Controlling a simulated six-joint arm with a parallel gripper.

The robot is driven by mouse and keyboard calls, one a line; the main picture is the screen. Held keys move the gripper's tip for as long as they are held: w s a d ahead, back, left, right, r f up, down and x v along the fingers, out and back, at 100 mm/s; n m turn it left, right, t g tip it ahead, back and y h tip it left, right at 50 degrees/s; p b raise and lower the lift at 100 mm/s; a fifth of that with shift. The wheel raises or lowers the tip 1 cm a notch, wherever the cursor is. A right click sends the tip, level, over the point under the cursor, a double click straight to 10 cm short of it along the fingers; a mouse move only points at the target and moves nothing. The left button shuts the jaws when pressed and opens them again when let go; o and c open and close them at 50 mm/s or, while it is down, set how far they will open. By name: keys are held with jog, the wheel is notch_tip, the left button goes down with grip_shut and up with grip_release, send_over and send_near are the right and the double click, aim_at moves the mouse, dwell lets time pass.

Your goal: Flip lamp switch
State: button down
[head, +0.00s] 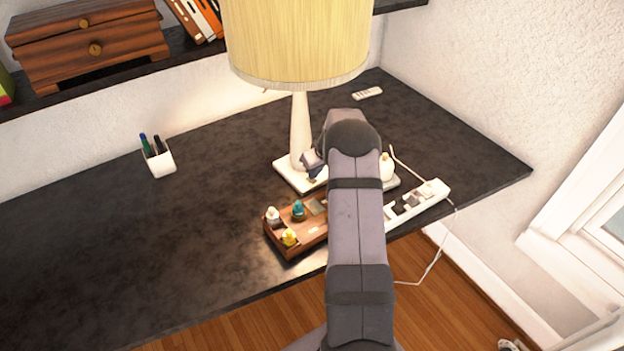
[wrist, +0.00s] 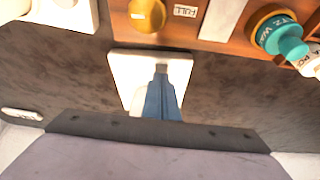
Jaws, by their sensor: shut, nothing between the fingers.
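The lamp has a pale yellow shade (head: 297,45), a white stem (head: 299,125) and a square white base (head: 285,172) on the dark desk. The shade and the desk nearby look warmly lit. My gripper (head: 313,170) is shut and empty, low over the base beside the stem. In the wrist view my gripper's tip (wrist: 162,70) is over the white base plate (wrist: 124,68). I cannot tell whether it touches the plate. I cannot make out a separate switch; the fingers cover part of the base.
A wooden tray (head: 277,244) with small colored objects lies in front of the base. A white power strip (head: 432,190) with a cable is right of my arm. A pen cup (head: 160,163) and a remote (head: 368,93) are farther away. The desk's left side is clear.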

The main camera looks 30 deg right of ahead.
aim_at(314, 181)
jog(key=shift+f+b, duration=0.45)
jog(key=shift+f, duration=0.05)
jog(key=shift+r, duration=0.15)
notch_tip(314, 181, up, 7)
jog(key=p, duration=0.3)
dwell(0.8)
dwell(0.3)
